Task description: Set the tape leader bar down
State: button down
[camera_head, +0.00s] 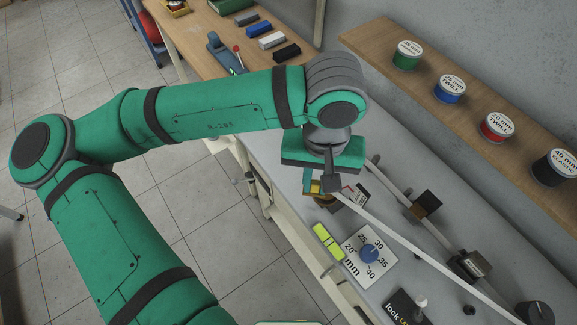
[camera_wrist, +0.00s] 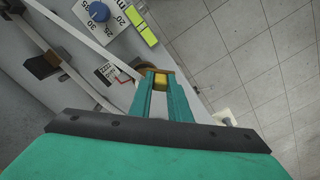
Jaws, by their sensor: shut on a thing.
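My gripper (camera_head: 318,186) is over the grey bench, with its fingers shut on a small yellow piece (camera_wrist: 161,80), which I take to be the tape leader bar. In the wrist view the piece sits between the green fingertips (camera_wrist: 160,90), with a brown part at its far side. A white tape (camera_head: 400,240) stretches from beside the gripper toward the lower right; it also shows in the wrist view (camera_wrist: 75,35). Whether the bar touches anything below is hidden.
A dial plate with a blue knob (camera_head: 369,253), a yellow-green block (camera_head: 328,242) and a lock lever (camera_head: 420,300) stand near the tape. A black-and-brown block (camera_head: 426,204) is to the right. A shelf (camera_head: 385,45) with labelled spools runs along the wall.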

jog(key=w+a+f, duration=0.1)
jog(key=w+f, duration=0.2)
jog(key=w, duration=0.1)
jog(key=w+a+f, duration=0.2)
jog(key=w, duration=0.2)
jog(key=w+a+f, duration=0.1)
jog(key=w+f, duration=0.2)
jog(key=w, duration=0.1)
jog(key=shift+w+a+f, duration=0.25)
jog(key=shift+a+f, duration=0.1)
jog(key=shift+a, duration=0.05)
jog(key=shift+w+a+f, duration=0.15)
jog(key=shift+a+f, duration=0.15)
jog(key=shift+f, duration=0.05)
jog(key=shift+w+f, duration=0.2)
jog(key=shift+f, duration=0.15)
jog(key=shift+s+d+f, duration=0.1)
jog(key=shift+d+f, duration=0.1)
jog(key=shift+f, duration=1.25)
jog(key=shift+a+f, duration=0.1)
jog(key=shift+f, duration=0.05)
jog(key=c, duration=1.7)
grip_release()
jog(key=shift+o, duration=0.2)
